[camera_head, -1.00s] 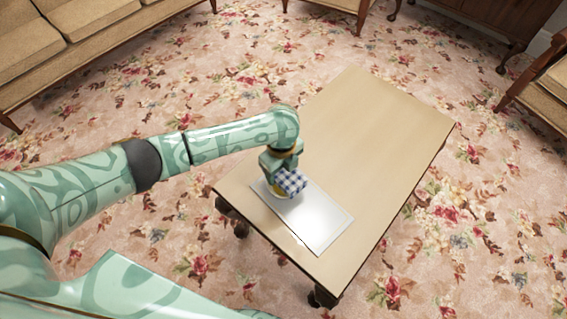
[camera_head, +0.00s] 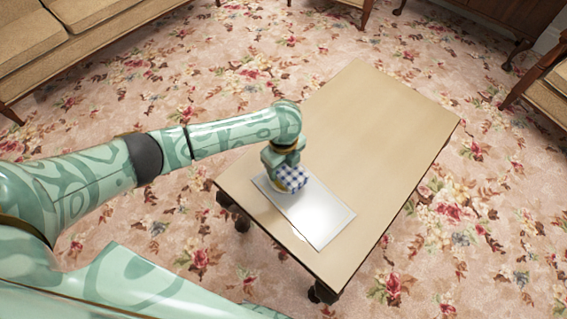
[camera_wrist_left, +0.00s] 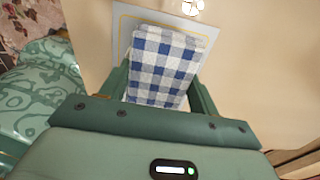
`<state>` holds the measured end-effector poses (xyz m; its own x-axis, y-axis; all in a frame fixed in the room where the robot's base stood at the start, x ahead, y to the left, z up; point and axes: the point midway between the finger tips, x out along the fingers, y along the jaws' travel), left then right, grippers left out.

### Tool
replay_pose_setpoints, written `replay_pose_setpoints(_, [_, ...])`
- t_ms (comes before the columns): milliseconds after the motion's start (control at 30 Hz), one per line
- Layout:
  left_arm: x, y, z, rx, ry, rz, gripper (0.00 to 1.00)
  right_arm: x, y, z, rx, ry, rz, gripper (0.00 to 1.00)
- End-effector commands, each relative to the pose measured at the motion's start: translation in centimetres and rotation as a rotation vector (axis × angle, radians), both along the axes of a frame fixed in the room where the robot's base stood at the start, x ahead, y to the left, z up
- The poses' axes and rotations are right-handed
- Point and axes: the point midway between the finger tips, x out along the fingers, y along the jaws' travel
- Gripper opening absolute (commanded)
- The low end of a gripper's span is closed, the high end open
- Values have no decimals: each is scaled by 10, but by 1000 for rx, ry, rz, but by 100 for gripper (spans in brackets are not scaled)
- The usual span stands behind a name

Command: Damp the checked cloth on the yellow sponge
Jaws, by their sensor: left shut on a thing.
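The blue-and-white checked cloth (camera_head: 292,177) is in the jaws of my left gripper (camera_head: 281,162), low over the near left part of the table. In the left wrist view the cloth (camera_wrist_left: 158,62) lies between the two green fingers. A little yellow of the sponge (camera_head: 280,186) shows just under and beside the cloth in the head view; most of it is hidden. I cannot tell whether cloth and sponge touch. My right gripper is not in view.
A flat silvery tray (camera_head: 321,221) lies under the cloth and sponge on the low wooden table (camera_head: 374,122). The rest of the tabletop is clear. A sofa (camera_head: 70,40) stands at the upper left and a chair (camera_head: 545,95) at the right, on flowered carpet.

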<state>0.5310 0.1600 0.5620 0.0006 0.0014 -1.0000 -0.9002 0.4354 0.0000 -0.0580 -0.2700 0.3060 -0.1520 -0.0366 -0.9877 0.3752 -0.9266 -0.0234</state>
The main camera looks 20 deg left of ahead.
Motion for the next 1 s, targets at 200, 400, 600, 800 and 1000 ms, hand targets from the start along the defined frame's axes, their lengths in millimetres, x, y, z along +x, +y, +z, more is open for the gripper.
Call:
replay_pose_setpoints(200, [0, 0, -3, 0, 1, 0, 43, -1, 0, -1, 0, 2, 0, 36])
replay_pose_setpoints(400, [0, 0, -6, 0, 1, 0, 43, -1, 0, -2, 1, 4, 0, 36])
replay_pose_setpoints(600, [0, 0, -8, 0, 1, 0, 43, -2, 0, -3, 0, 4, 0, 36])
replay_pose_setpoints(800, [0, 0, -9, 0, 0, 0, 43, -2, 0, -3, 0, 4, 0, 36])
replay_pose_setpoints(1000, [0, 0, -9, 0, 0, 0, 43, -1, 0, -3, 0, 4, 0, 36])
